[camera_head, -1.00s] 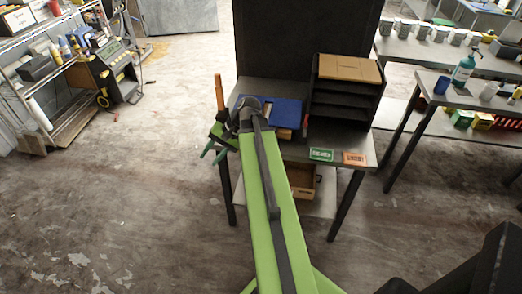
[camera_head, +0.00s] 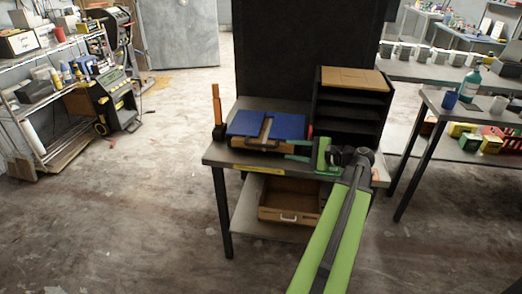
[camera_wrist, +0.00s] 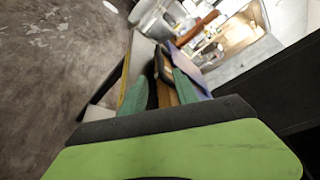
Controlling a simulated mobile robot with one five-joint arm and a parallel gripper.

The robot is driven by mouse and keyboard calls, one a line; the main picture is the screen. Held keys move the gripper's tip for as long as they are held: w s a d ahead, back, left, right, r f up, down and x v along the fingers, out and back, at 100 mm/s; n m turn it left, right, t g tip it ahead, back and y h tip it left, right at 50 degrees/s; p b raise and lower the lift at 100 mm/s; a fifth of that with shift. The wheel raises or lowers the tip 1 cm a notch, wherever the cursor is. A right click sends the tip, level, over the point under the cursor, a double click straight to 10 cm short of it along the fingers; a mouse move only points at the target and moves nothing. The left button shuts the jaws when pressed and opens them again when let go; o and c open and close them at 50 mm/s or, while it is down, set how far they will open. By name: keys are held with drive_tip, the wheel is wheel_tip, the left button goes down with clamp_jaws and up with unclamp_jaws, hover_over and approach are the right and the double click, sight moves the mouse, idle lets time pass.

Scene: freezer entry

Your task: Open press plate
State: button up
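The press (camera_head: 266,130) sits on the grey table, with blue panels on either side of a wooden strip and a dark bar along its front. I cannot tell for sure which part is the press plate. An upright orange handle (camera_head: 216,103) stands at its left end; an orange-brown rod (camera_wrist: 197,28) shows in the wrist view. My gripper (camera_head: 289,150) is at the press's front right, its green fingers open and pointing left. In the wrist view, a dark loop-shaped part (camera_wrist: 161,68) and wood show between the fingers. I cannot tell whether they touch.
A black shelf rack (camera_head: 350,105) stands at the table's back right, close to my gripper. A dark panel (camera_head: 300,45) rises behind the press. A wooden drawer box (camera_head: 290,203) is below the tabletop.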

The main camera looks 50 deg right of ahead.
sight(267, 147)
drive_tip(key=b+x, duration=0.2)
drive_tip(key=x, duration=1.1)
drive_tip(key=shift+f, duration=0.1)
clamp_jaws()
idle(0.7)
